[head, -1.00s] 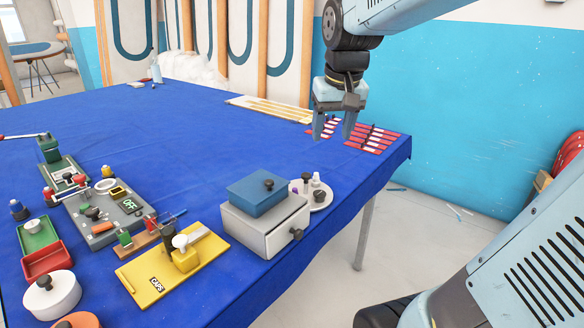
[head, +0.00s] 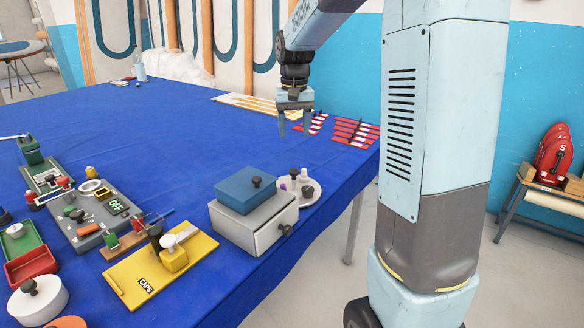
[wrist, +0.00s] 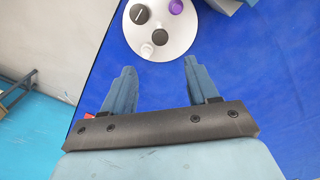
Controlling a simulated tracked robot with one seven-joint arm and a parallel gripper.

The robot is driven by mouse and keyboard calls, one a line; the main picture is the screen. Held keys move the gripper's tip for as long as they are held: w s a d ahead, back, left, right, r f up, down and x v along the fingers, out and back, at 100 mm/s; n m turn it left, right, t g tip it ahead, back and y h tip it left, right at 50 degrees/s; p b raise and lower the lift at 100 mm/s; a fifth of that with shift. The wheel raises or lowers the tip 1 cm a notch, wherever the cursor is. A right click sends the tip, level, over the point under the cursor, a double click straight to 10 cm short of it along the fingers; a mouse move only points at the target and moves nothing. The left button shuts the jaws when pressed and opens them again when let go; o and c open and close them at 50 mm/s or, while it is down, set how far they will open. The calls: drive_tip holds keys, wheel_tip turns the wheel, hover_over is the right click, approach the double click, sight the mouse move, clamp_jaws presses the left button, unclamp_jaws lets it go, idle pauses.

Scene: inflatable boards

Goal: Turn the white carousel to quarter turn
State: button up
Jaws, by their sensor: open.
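The white carousel (head: 313,195) is a round disc on the blue table, behind the grey box. Several small knobs or pegs stand on it, one of them purple. The box hides part of it in the head view. In the wrist view the carousel (wrist: 178,38) is at the top, just beyond the fingertips, with black, purple and white tops showing. My gripper (head: 294,124) is open and empty, above the table and apart from the carousel. In the wrist view my gripper (wrist: 158,68) has its fingers spread, with bare blue cloth between them.
A grey box (head: 250,225) with a blue box (head: 244,188) on top stands beside the carousel. Red-and-white strips (head: 354,133) lie near the table's right edge. A yellow board (head: 135,280) and several devices fill the left front. The table's middle is clear.

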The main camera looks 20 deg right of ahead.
sight(293, 171)
wheel_tip(293, 171, down, 12)
drive_tip(key=shift+f, duration=0.2)
idle(0.4)
clamp_jaws()
idle(0.4)
drive_tip(key=shift+a, duration=0.15)
